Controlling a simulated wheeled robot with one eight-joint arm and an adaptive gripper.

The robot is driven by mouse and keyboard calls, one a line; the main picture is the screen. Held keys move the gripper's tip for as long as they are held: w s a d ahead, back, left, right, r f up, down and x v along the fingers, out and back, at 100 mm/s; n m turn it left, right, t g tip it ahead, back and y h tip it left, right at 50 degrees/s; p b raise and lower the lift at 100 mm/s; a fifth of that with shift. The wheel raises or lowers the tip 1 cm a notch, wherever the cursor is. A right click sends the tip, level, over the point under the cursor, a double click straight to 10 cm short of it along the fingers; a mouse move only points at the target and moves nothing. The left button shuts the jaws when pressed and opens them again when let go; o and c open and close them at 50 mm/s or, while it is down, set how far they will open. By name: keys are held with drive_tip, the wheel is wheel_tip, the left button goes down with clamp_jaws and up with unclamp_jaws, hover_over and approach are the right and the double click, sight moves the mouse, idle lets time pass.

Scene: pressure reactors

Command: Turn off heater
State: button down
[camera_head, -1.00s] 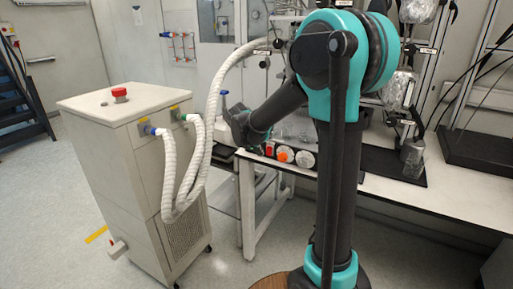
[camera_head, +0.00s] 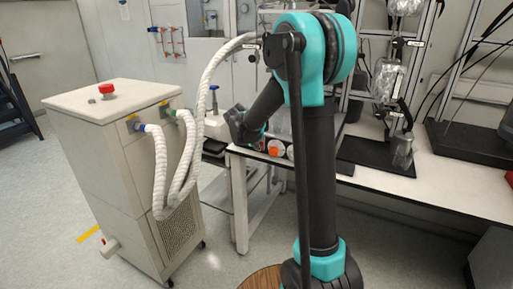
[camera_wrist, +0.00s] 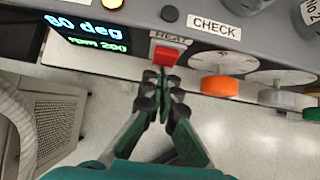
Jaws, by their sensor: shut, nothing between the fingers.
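In the wrist view, the heater's grey control panel (camera_wrist: 135,42) runs across the top. Its lit display (camera_wrist: 88,33) reads "80 deg" and "rpm 200". The red switch (camera_wrist: 165,56) sits under the HEAT label. My gripper (camera_wrist: 165,76) is shut and empty, its fingertips just below the red switch in the picture; I cannot tell whether they touch it. An orange knob (camera_wrist: 222,87) is to the right. In the head view, the orange knob (camera_head: 276,151) shows at the table's front edge, beside my arm, which hides part of the panel.
A grey knob (camera_wrist: 280,98) is right of the orange one. In the head view, a white cabinet unit (camera_head: 95,165) with a red button and white hoses (camera_head: 165,180) stands left of the table (camera_head: 430,187). A stand with foil-wrapped glassware (camera_head: 385,80) is behind my arm.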

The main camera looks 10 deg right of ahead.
drive_tip(key=shift+w+r, duration=0.1)
idle(0.3)
drive_tip(key=shift+d+r, duration=0.1)
drive_tip(key=shift+r, duration=0.6)
